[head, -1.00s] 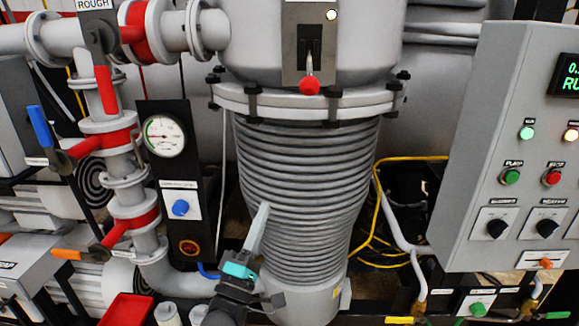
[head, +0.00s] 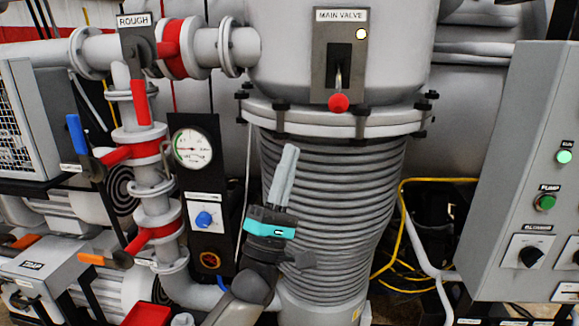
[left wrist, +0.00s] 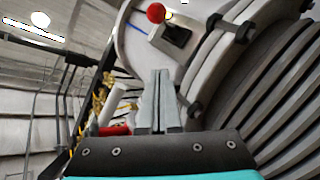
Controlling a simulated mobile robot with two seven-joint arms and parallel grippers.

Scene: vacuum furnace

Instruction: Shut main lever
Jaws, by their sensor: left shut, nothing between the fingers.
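The main lever (head: 338,101) has a red ball knob and hangs down from a slotted plate (head: 341,55) labelled MAIN VALVE on the grey vessel. A small light on the plate is lit. The knob also shows at the top of the left wrist view (left wrist: 156,12). My left gripper (head: 290,150) is shut and empty, in front of the ribbed column, below and to the left of the knob, and apart from it. In the left wrist view its fingers (left wrist: 160,75) are together and point toward the plate. My right gripper is not in view.
A bolted flange (head: 330,119) juts out below the lever. Red-banded pipes with a red handle (head: 140,102) and a blue handle (head: 75,134) stand at left, beside a gauge panel (head: 200,238). A grey control cabinet (head: 510,170) is at right. The space before the column is open.

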